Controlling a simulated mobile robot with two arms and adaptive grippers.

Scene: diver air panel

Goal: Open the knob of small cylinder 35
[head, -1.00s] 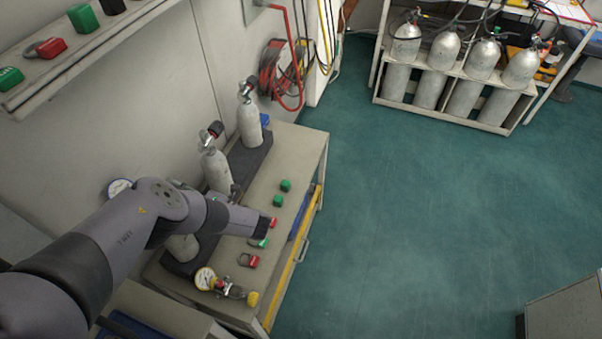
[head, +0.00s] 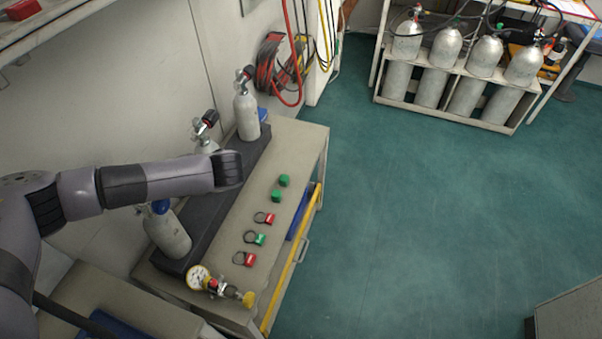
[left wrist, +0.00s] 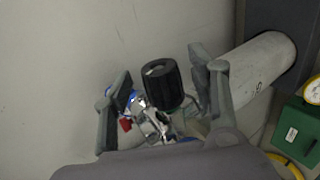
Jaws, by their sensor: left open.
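Three small grey cylinders stand in a row on the bench in the head view: a near one with a blue part at its top (head: 167,232), a middle one (head: 205,147) mostly behind my arm, and a far one (head: 247,115). My left gripper (head: 228,170) is at the end of the arm crossing above the near and middle cylinders; its fingers are not clear there. In the left wrist view, my left gripper (left wrist: 158,82) is open, with a ribbed black knob (left wrist: 161,84) between its fingers. A grey cylinder (left wrist: 262,68) lies beyond; its number is unreadable.
Red and green tags (head: 264,218) and a pressure gauge (head: 199,278) lie on the bench top (head: 310,150). A shelf (head: 60,32) juts from the wall above. A rack of larger cylinders (head: 470,105) stands far right. The green floor between is clear.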

